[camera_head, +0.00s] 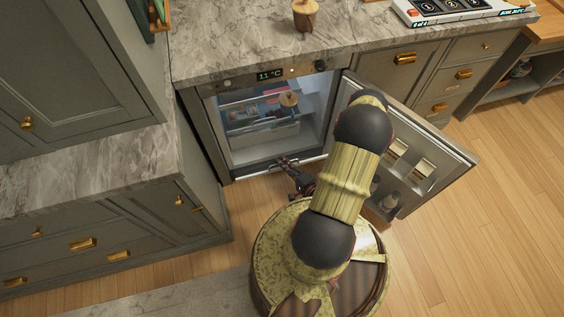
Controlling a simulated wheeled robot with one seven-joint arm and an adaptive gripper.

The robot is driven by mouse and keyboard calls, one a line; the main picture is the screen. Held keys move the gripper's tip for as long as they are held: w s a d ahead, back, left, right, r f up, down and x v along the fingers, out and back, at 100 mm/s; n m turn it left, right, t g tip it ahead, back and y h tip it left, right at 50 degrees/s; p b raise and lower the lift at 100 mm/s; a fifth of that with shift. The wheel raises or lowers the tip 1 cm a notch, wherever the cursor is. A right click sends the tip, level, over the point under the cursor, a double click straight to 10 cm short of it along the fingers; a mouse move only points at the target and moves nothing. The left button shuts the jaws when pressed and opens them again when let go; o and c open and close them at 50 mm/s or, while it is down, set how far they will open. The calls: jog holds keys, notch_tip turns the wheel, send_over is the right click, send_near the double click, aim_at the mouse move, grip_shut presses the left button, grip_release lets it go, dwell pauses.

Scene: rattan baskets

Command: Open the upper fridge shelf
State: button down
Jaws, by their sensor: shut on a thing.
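The fridge (219,150) stands open under the marble counter, and its door (432,150) is swung out to the right. Inside, the upper shelf (250,97) holds packages, and a clear drawer or shelf front (262,138) shows below it. My gripper (284,163) is low at the front of the opening, by a pale bar (255,172) that crosses it. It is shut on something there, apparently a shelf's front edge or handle. The fingertips are small and dark, so the exact grip and which shelf it belongs to are hard to tell.
My arm covers part of the door's inner side, where door bins (397,152) hold items. A wooden-topped jar (305,14) stands on the counter (270,40). Cabinets (130,235) close in on the left. The wooden floor (480,240) is clear at the right.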

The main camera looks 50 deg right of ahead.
jog(key=shift+s+a, duration=0.2)
jog(key=shift+s, duration=0.15)
jog(key=c, duration=2.2)
grip_release()
jog(key=shift+c, duration=0.2)
